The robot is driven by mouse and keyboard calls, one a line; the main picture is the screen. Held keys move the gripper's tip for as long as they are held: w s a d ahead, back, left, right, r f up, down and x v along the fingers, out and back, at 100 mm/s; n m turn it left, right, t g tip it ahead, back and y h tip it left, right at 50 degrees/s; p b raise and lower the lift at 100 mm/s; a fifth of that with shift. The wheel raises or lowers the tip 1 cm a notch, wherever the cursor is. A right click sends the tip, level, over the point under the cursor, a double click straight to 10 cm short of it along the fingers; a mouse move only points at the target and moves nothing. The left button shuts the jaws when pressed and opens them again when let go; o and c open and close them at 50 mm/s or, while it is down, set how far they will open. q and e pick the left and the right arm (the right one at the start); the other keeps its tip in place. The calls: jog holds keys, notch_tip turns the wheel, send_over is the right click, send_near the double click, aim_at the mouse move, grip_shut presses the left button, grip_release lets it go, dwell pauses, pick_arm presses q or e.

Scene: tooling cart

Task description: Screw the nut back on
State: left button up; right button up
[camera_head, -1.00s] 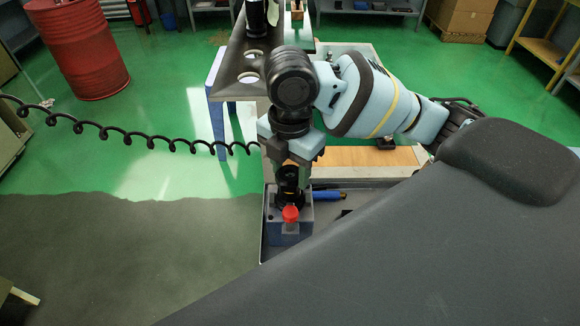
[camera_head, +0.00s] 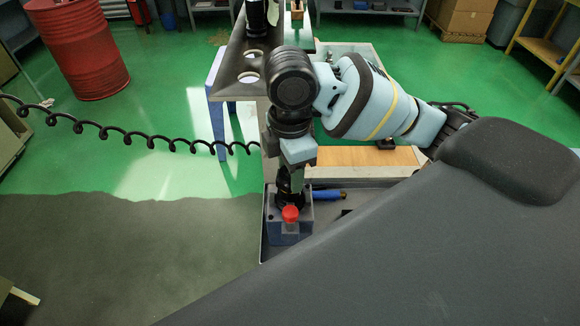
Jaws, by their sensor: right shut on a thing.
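My right gripper (camera_head: 290,185) points straight down over a grey-blue block fixture (camera_head: 284,228) on the cart. It is shut on a dark round part, likely the nut, at the top of the black holder (camera_head: 291,199) standing in the fixture. The fingers and wrist hide most of this part, so I cannot tell how it sits on the thread. A red knob (camera_head: 290,214) sticks out of the fixture's front. My left gripper is not in view.
A blue-handled tool (camera_head: 328,195) lies in the grey tray (camera_head: 353,199) right of the fixture. A wooden board (camera_head: 365,156) lies behind it. A dark rack with round holes (camera_head: 246,79) stands at the back. A coiled black cable (camera_head: 120,131) hangs at left.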

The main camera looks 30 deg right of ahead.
jog(key=m, duration=0.6)
jog(key=o, duration=1.4)
jog(key=shift+c, duration=0.2)
jog(key=n, duration=0.5)
jog(key=shift+n, duration=0.4)
jog(key=shift+n, duration=0.3)
